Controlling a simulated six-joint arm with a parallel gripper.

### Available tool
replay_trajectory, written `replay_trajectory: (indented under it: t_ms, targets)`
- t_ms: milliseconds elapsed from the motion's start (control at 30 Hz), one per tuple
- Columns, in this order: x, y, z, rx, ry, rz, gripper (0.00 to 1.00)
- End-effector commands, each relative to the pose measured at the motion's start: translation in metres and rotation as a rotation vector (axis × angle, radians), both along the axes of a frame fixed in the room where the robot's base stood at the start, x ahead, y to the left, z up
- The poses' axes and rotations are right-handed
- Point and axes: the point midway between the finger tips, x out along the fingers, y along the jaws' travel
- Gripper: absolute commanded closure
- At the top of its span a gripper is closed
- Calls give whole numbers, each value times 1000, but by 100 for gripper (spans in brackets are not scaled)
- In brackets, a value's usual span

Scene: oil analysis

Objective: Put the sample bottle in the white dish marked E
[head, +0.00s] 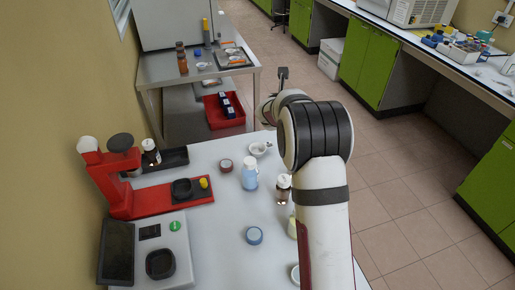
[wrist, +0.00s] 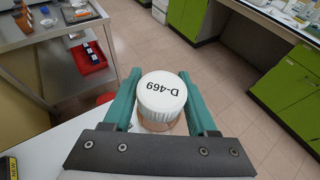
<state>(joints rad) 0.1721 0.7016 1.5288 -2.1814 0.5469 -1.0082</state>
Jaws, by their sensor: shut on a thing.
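In the wrist view my gripper (wrist: 160,76) has its two teal fingers on either side of a bottle with a white ribbed cap (wrist: 162,100) marked D-469, and is shut on it. Only the cap and a little of the brownish body below show. In the head view my arm hides the gripper's fingers and the held bottle. No letter E can be read in either view. A small white dish (head: 258,150) stands at the far edge of the white table, and another pale round thing (head: 295,274) is partly hidden by my arm.
A red device (head: 120,190) and a scale (head: 160,250) are at left. A metal trolley (head: 160,70) stands beyond.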

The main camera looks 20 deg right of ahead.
Motion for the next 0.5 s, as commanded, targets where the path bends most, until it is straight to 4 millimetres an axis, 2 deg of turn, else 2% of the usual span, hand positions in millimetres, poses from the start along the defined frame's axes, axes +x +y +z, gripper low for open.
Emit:
replay_trajectory:
  t_ms: [33,133,200,400,500]
  targets:
    - [3,-11,-2,-1,1,21,100]
    - [7,-23,-6,0,1,64,100]
    - [7,-19,-25,0,6,65,100]
    - [9,-17,-55,2,1,65,100]
    - [21,-2,-69,2,0,67,100]
